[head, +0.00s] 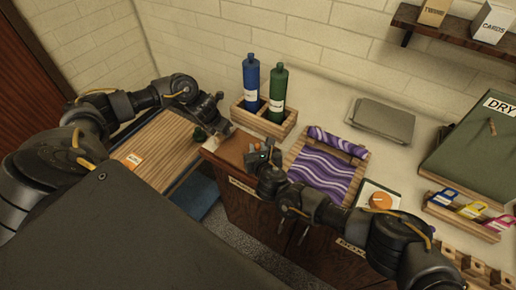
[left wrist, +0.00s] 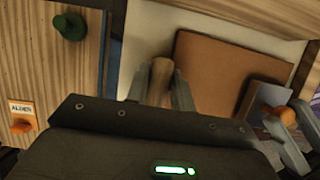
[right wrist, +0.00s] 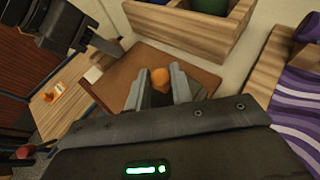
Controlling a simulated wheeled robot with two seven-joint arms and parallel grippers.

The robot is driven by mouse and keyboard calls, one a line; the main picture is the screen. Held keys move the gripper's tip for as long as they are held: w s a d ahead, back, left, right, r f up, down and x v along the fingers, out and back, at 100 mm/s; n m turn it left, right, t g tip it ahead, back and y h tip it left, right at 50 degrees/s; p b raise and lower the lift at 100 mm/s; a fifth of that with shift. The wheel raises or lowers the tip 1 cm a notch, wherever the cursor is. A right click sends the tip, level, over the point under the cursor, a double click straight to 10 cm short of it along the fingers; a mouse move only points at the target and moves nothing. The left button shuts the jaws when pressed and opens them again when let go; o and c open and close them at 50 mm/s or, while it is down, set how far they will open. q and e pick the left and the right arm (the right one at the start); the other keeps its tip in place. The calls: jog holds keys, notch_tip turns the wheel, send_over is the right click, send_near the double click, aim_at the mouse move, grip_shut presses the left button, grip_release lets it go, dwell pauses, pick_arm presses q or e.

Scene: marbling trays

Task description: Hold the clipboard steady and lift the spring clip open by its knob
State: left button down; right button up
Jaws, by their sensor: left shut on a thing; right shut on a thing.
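The brown clipboard (head: 229,149) lies on the counter between my two grippers. It also shows in the left wrist view (left wrist: 215,75) and the right wrist view (right wrist: 120,72). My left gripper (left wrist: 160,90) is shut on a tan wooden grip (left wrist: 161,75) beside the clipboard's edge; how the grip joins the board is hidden. My right gripper (right wrist: 157,92) is shut on the orange knob (right wrist: 160,78) over the clipboard. The knob shows in the left wrist view (left wrist: 272,119), by a grey plate (left wrist: 268,94) that looks like the spring clip. How far the clip is open is unclear.
A wooden rack (head: 262,118) with a blue bottle (head: 251,80) and a green bottle (head: 278,90) stands behind the clipboard. A tray with purple marbled paper (head: 325,172) lies right of it. A wooden board with a green knob (left wrist: 70,26) is at the left.

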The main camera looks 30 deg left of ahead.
jog(key=shift+d+r+m+t+y, duration=0.1)
jog(key=shift+d+m+t+y, duration=0.45)
jog(key=shift+y, duration=0.35)
grip_shut()
jog(key=shift+d+r+m+t+y, duration=0.25)
jog(key=shift+d+r+m+y, duration=0.1)
jog(key=shift+m+y, duration=0.35)
jog(key=o, duration=0.9)
grip_release()
jog(key=shift+o, duration=0.2)
jog(key=v, duration=1.2)
